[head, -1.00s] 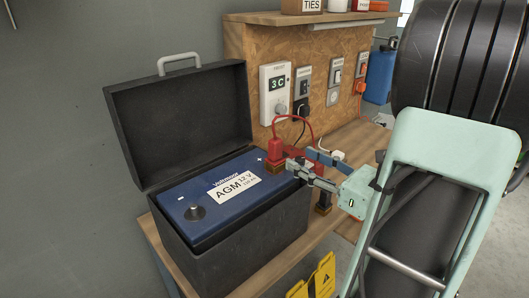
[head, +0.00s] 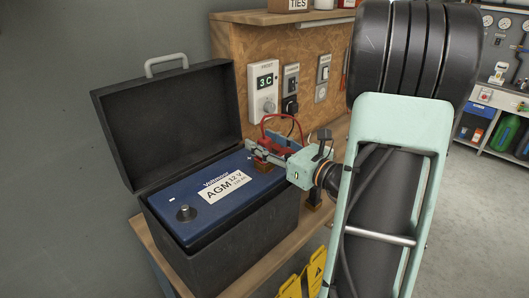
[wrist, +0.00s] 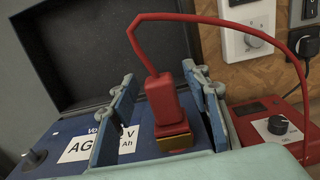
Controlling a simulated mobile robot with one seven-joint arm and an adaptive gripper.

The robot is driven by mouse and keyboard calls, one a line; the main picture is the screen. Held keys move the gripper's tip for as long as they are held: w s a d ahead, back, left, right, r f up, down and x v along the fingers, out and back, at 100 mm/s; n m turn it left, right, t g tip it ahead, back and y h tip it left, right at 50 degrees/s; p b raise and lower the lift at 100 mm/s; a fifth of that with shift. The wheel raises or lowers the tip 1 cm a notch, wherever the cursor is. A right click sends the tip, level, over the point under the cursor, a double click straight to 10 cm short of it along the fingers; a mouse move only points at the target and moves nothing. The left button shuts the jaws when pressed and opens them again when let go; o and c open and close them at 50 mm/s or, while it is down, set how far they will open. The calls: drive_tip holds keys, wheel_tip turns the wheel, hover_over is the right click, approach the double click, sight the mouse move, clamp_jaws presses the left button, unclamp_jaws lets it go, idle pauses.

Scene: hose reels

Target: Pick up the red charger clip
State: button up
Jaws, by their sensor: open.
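The red charger clip (wrist: 162,102) stands upright on the right part of the blue battery (wrist: 48,148), with its brass-coloured jaws at the bottom. A red cable leaves its top. My gripper (wrist: 160,88) is open, with one finger on each side of the clip in the wrist view. A gap shows on the left; I cannot tell whether the right finger touches it. In the head view my gripper (head: 262,152) reaches over the plus end of the battery (head: 182,212), and its fingers partly hide the clip.
A black battery box (head: 250,240) with its lid raised surrounds the battery on a wooden bench (head: 152,238). A red charger with a knob (wrist: 265,128) stands right of the clip. The cable arches over to it. Wall switches (head: 291,85) are behind.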

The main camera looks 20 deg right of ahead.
clamp_jaws()
drive_tip(key=shift+r, duration=0.15)
idle(0.4)
